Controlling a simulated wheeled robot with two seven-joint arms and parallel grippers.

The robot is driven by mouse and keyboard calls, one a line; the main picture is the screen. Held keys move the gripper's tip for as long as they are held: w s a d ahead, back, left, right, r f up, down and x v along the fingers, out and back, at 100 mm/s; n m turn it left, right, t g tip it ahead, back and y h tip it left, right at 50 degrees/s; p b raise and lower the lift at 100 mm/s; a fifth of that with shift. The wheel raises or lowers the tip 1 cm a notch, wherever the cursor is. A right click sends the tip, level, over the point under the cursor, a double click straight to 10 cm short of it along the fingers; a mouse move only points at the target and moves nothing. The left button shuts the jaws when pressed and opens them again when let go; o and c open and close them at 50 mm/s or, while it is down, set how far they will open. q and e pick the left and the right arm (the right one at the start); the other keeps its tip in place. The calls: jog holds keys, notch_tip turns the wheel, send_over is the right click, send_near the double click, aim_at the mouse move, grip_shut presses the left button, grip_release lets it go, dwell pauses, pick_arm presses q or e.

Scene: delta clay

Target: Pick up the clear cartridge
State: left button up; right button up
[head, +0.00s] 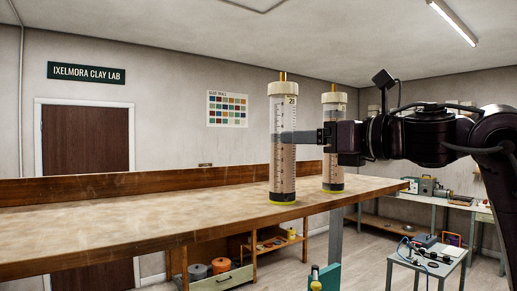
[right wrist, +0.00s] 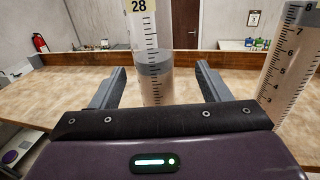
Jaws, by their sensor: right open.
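A clear cartridge (head: 283,165) marked 28, with a cream cap and a yellow foot ring, stands upright on the wooden bench. It also shows in the right wrist view (right wrist: 151,35), with a grey plunger above pinkish-brown content. A second clear cartridge (head: 333,170) stands upright to its right; in the right wrist view it is at the right edge (right wrist: 290,60), outside the fingers. My right gripper (right wrist: 160,74) is open, with one finger on each side of the cartridge marked 28. Its lower part is hidden behind my gripper body. My left gripper is out of view.
The wooden bench (head: 120,215) has a low back ledge (head: 100,187) and is clear to the left of the cartridges. A shelf below holds pots (head: 221,265). A side table (head: 425,262) with equipment stands at the lower right.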

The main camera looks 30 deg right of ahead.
aim_at(276, 133)
jog(key=p+x, duration=0.1)
jog(key=x, duration=0.1)
jog(key=p+x, duration=0.1)
jog(key=x, duration=0.1)
jog(key=p+x, duration=0.1)
jog(key=x, duration=0.2)
jog(key=shift+s+a+r+p, duration=0.15)
jog(key=shift+a+r+p, duration=0.25)
jog(key=shift+f, duration=0.1)
jog(key=shift+c, duration=1)
jog(key=c, duration=0.9)
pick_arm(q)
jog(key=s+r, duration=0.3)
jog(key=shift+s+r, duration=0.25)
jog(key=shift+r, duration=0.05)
pick_arm(e)
jog(key=shift+c, duration=1.1)
